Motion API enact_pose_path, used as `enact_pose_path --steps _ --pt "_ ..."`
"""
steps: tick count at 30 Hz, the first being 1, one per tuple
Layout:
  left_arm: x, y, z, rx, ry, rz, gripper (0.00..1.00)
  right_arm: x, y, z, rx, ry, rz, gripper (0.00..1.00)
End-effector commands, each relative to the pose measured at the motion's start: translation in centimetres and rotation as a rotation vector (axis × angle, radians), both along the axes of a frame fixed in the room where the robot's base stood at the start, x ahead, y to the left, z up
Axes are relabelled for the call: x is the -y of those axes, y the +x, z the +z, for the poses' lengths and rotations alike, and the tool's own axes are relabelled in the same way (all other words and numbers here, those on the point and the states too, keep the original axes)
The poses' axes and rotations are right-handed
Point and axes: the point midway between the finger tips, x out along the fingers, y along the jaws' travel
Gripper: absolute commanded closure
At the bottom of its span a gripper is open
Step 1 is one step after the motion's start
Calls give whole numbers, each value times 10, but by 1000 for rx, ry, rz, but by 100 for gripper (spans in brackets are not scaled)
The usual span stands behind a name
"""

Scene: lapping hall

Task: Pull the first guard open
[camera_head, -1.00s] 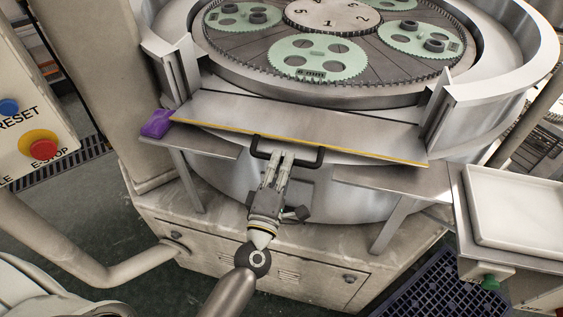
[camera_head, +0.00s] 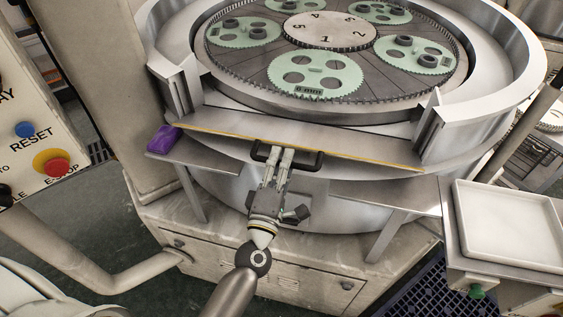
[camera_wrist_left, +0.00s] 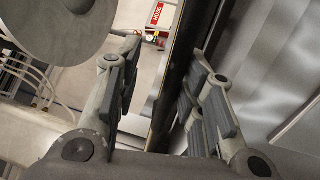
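The guard (camera_head: 225,124) is a flat metal plate with a yellow front edge, across the front of the round machine in the head view. Its black handle (camera_head: 314,163) sticks out from the middle of that edge. My left gripper (camera_head: 277,158) is at the handle, its two fingers reaching over the bar. In the left wrist view, the fingers (camera_wrist_left: 160,95) stand apart. A long dark strip with a thin yellowish edge runs between them, closer to the right finger, with a gap at the left one. My right gripper is not in view.
The round machine carries green toothed carriers (camera_head: 315,75) inside a raised metal ring (camera_head: 520,75). A purple cloth (camera_head: 164,139) lies on the left ledge. A white tray (camera_head: 512,268) stands at right. A control panel with a red E-stop (camera_head: 56,167) is at left.

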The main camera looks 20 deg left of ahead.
Motion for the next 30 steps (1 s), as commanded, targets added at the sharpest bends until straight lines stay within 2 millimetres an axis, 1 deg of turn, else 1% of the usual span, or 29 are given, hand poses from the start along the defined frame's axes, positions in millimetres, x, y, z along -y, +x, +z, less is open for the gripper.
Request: enact_pose_path --steps 8,11,14,24,27,30 --pt "0 -1 0 0 1 -1 65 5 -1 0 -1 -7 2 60" --pt "0 -7 -2 -1 2 -2 65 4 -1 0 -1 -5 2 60" --pt "1 -21 -5 -2 2 -2 65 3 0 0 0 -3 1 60" --pt "5 -89 -19 -5 2 -4 65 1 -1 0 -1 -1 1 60" --pt "5 -104 -22 -5 2 -3 65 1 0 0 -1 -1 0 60" --pt "5 -113 -24 -4 1 -2 65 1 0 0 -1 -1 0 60"
